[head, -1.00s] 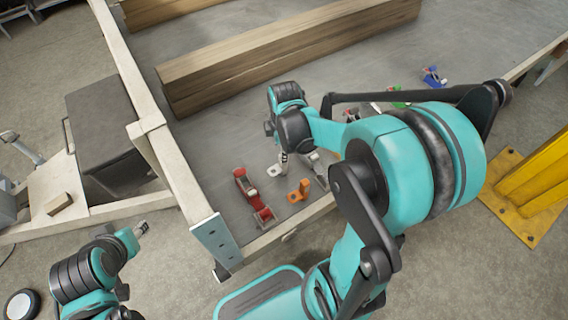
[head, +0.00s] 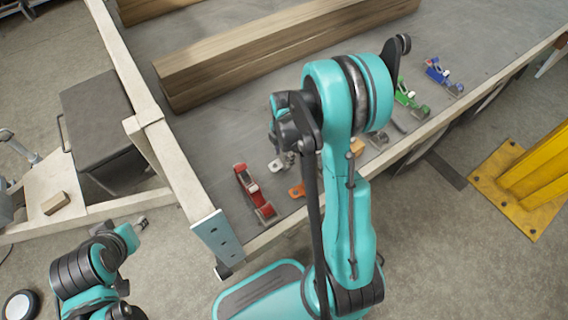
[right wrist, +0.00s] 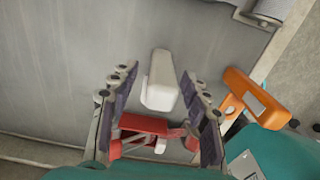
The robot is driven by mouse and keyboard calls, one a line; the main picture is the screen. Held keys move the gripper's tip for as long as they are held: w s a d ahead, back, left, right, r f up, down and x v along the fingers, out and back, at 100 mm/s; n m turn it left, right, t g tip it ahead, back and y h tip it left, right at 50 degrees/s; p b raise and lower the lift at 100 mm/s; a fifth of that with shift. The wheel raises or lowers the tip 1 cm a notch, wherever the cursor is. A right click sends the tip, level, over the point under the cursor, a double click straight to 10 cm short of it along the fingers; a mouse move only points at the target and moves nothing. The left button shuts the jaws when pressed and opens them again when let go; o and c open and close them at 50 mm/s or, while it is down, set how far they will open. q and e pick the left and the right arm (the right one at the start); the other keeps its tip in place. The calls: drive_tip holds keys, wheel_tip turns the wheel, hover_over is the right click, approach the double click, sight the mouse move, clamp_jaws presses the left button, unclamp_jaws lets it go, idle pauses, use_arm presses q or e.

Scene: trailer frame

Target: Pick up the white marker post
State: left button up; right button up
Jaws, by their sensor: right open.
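The white marker post (right wrist: 161,82) is a pale, blocky piece on the grey deck. In the right wrist view it shows between and just beyond the finger tips, with no clear contact. In the head view a small part of it (head: 276,165) shows beside the right gripper. My right gripper (head: 289,160) points down at the deck, its two fingers spread apart. It also shows in the right wrist view (right wrist: 158,88), open and empty. My left gripper (head: 140,223) is low at the left, away from the deck; its jaws are too small to judge.
A red tool (head: 252,191) lies left of the post, and an orange piece (head: 297,190) lies close on the near side. Green (head: 408,97) and blue (head: 440,75) tools stand further right. A long wooden beam (head: 270,55) lies behind. A pale frame rail (head: 262,240) edges the deck.

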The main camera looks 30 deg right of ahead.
clamp_jaws()
drive_tip(key=shift+r, duration=0.1)
